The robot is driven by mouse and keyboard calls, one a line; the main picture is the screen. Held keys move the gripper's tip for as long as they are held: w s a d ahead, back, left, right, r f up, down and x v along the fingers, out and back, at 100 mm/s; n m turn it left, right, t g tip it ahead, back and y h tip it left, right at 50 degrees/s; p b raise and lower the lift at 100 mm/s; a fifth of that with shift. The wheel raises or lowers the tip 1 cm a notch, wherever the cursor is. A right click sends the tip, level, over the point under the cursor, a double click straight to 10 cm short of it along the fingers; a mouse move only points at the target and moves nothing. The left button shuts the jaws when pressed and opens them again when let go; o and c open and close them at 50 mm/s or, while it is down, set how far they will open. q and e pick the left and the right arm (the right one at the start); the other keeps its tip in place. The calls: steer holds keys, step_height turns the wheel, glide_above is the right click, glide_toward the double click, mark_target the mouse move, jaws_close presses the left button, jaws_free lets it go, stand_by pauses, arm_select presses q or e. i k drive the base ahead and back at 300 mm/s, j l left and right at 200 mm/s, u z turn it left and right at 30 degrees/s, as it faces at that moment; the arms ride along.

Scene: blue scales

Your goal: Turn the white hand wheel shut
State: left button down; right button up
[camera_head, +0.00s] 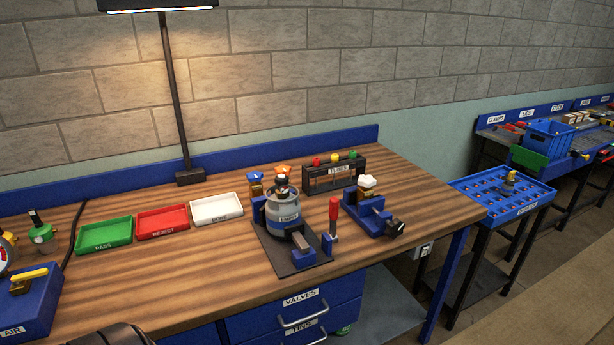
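The white hand wheel (368,181) sits on top of a small brass-coloured valve. The valve stands upright in a blue vise (371,215) on the right part of the wooden bench. The vise has a dark handle at its front right. I cannot tell from here how far the wheel is turned. Neither of my grippers shows clearly. A dark rounded shape at the bottom left edge may be part of my own arm, and nothing touches the wheel.
Left of the vise, a grey canister (283,212) stands on a dark plate, with a red-handled tool (333,218) between. Green (104,234), red (162,222) and white (216,209) trays lie left. A lamp pole (174,95) rises behind.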

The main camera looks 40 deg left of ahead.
mark_target(367, 182)
steer(key=u, duration=1.45)
steer(key=i+l+u, duration=0.3)
steer(key=l+u, duration=0.3)
steer(key=l, duration=0.2)
steer(key=i+l+u, duration=0.1)
steer(key=l+u, duration=0.15)
steer(key=l, duration=0.2)
steer(key=l+u, duration=0.3)
steer(key=l, duration=0.15)
steer(key=i, duration=0.05)
